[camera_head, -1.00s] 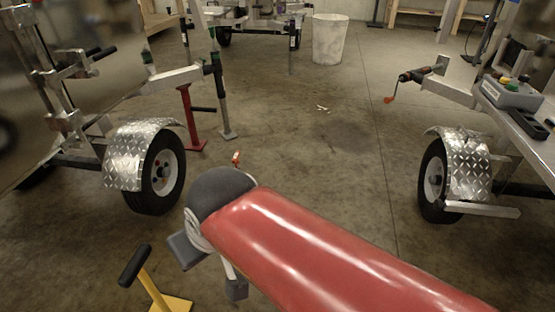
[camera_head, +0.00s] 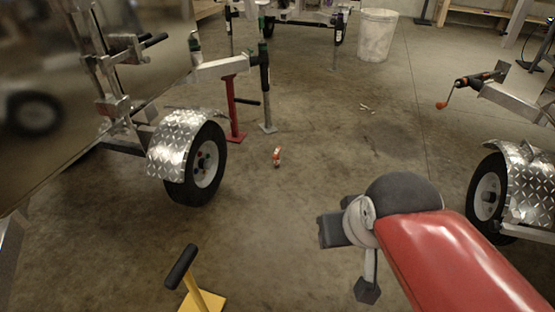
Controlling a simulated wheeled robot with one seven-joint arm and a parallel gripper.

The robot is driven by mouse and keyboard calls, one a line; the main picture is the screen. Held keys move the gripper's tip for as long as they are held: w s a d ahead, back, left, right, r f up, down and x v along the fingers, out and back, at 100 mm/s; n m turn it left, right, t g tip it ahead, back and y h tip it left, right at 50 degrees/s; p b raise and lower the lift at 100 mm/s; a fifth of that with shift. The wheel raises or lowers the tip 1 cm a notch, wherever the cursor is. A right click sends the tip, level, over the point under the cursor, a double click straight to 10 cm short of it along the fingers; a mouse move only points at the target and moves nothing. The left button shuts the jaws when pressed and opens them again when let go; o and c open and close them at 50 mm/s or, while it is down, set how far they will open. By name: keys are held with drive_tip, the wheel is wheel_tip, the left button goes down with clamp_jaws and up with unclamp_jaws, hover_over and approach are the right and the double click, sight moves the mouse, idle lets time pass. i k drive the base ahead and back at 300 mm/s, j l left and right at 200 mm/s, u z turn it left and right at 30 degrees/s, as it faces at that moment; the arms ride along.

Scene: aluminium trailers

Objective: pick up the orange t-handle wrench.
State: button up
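A small upright orange-and-white object (camera_head: 277,157) is on the concrete floor, left of the middle. It is too small to tell whether it is the t-handle wrench. No other clear orange t-handle wrench shows. My gripper (camera_head: 350,262) is at the lower right, at the end of my red arm, with its two dark fingers apart and nothing seen between them. In the picture it lies below and to the right of the orange object, clear of it.
A trailer wheel with a diamond-plate fender (camera_head: 176,140) is at left, another wheel (camera_head: 487,193) at right. A yellow stand with a black handle (camera_head: 196,285) is near the bottom. A red jack stand (camera_head: 232,110) and a white bin (camera_head: 377,36) are farther back. The middle floor is mostly clear.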

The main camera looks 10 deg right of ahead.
sight(276, 157)
drive_tip(key=i+l+u, duration=0.2)
drive_tip(key=i+u, duration=0.2)
drive_tip(key=i+l+u, duration=0.75)
drive_tip(key=k+z, duration=0.1)
drive_tip(key=z, duration=0.85)
drive_tip(key=i+j+z, duration=1)
drive_tip(key=i+j, duration=0.1)
